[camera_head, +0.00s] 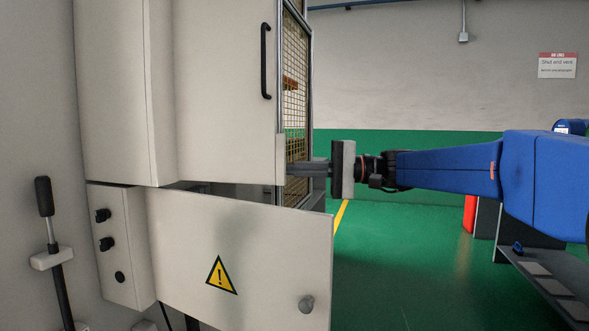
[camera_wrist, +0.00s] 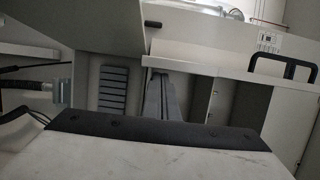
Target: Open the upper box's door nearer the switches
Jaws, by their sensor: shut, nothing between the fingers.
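The upper box (camera_head: 125,90) is pale grey, on the left of the head view. Its door (camera_head: 215,100) carries a black upright bar handle (camera_head: 265,60) and stands out from the box's side. My gripper (camera_head: 289,169) is shut and empty, its fingertips at the door's lower free edge, below the handle; whether they touch is unclear. The shut fingers (camera_wrist: 160,98) also show in the wrist view, close to a pale panel edge. The black switches (camera_head: 107,243) sit on a lower box (camera_head: 130,270), left of a panel with a yellow warning triangle (camera_head: 221,275).
A mesh screen (camera_head: 295,90) stands behind the door. A black-handled lever (camera_head: 44,197) is at far left. Green floor (camera_head: 400,250) is open behind my arm.

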